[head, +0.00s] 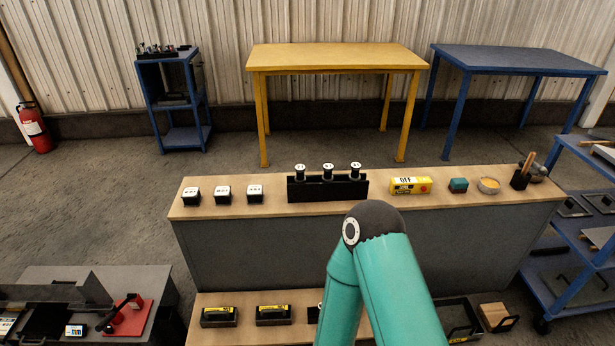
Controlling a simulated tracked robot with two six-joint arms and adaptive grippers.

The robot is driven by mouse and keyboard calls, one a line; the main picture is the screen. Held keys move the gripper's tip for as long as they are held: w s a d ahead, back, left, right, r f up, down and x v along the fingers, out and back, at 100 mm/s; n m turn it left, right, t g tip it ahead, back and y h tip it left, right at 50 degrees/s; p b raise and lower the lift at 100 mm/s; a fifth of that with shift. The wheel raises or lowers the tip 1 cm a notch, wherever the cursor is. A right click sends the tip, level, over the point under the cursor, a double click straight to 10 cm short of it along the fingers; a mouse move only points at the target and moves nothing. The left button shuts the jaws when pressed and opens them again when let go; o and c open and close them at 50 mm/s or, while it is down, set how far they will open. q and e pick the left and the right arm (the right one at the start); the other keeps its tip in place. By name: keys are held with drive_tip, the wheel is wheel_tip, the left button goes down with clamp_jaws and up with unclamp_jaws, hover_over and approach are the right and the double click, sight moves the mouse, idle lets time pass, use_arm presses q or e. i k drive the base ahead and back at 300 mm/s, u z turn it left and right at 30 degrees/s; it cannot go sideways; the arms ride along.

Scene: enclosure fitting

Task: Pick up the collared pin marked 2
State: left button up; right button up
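Three pins with white round tops stand upright in a black rack (327,189) at the back of the wooden bench: a left pin (300,170), a middle pin (328,170) and a right pin (356,169). Each top bears small dark marks, too small to read, so I cannot tell which is marked 2. One teal arm of mine rises in front of the bench, its dark joint just below the rack. Neither of my grippers is in view.
A lower shelf (245,300) holds black cases.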

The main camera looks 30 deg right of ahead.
sight(300, 178)
drive_tip(key=z, duration=0.25)
drive_tip(key=i, duration=1.2)
drive_tip(key=z, duration=0.25)
